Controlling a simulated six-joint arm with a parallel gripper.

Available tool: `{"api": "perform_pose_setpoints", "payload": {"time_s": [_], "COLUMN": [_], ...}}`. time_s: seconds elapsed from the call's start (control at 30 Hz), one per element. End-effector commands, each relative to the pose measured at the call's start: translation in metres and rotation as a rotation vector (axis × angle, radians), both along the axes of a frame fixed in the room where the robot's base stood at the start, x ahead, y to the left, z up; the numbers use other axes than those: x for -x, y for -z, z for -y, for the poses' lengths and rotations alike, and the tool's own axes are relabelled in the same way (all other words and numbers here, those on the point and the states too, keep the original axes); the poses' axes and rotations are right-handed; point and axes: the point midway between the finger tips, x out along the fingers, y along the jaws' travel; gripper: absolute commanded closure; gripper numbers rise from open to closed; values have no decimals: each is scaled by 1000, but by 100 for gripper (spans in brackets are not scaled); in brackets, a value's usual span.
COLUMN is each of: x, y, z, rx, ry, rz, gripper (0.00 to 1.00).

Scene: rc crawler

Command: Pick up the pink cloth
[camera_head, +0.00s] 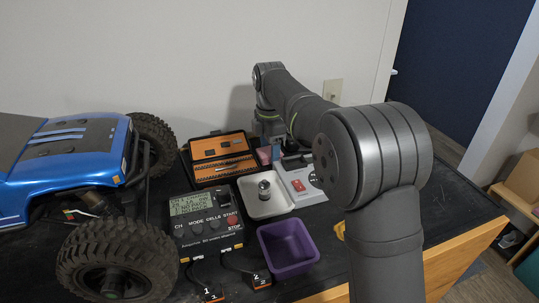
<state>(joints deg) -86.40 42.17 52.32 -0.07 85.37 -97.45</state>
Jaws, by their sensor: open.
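A small pink patch, which looks like the pink cloth (264,155), shows at the back of the black table, between the orange-lined case and the white-and-red device. My gripper (272,143) points down just above and behind it, with my arm reaching over from the right. The gripper is open. Its fingertips are small and dark here, and I cannot tell whether they touch the cloth. Part of the cloth seems hidden.
A blue RC crawler (65,165) fills the left. An orange-lined tool case (218,148), white tray (283,205), grey charger (207,222), purple bin (290,248) and white-and-red device (305,184) crowd the middle. A wall stands close behind.

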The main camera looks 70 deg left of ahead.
Motion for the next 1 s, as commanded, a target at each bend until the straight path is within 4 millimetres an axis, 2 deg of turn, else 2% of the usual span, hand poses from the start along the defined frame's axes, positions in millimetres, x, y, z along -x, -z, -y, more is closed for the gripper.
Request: {"api": "perform_pose_setpoints", "payload": {"time_s": [0.1, 0.27, 0.67, 0.77, 0.93, 1.0], "x": [0, 0, 0, 0, -1, -15], "y": [0, 0, -6, -16, -45, -53], "z": [0, 0, 0, -1, 0, 10], "rx": [0, 0, -1, -2, -1, 0], "ry": [0, 0, 0, 0, 0, 3], "rz": [0, 0, 0, 0, -1, -1], "gripper": [41, 72, 73, 73, 73, 73]}}
